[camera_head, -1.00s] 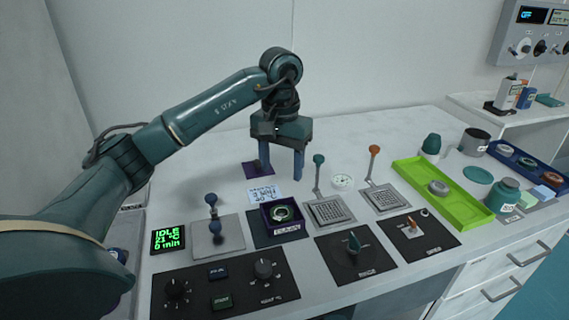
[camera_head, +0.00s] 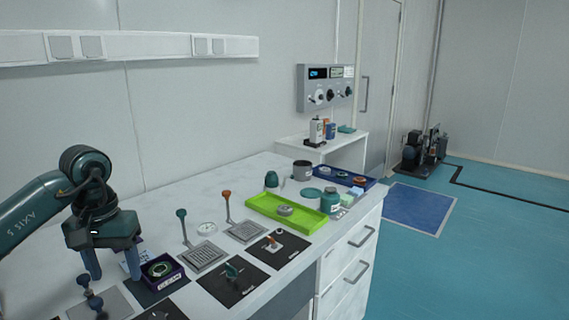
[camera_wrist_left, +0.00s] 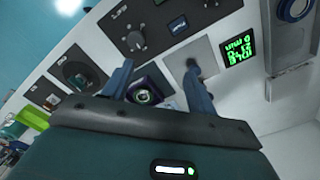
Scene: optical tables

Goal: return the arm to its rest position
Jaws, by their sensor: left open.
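My left arm enters the head view from the left. Its dark teal gripper (camera_head: 113,264) points down with two blue-grey fingers apart and nothing between them. It is above the bench, left of a small purple box (camera_head: 163,273) with a green-rimmed round piece in it. The left wrist view shows the same open fingers (camera_wrist_left: 157,84), with the purple box (camera_wrist_left: 150,88) seen between them and the bench beyond. My right gripper is in neither view.
The white bench (camera_head: 225,178) carries two upright levers, a teal one (camera_head: 182,226) and an orange one (camera_head: 227,206). A green tray (camera_head: 262,213) and a blue tray (camera_head: 325,173) lie farther right. A control box (camera_head: 325,88) hangs on the wall. Open floor lies right.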

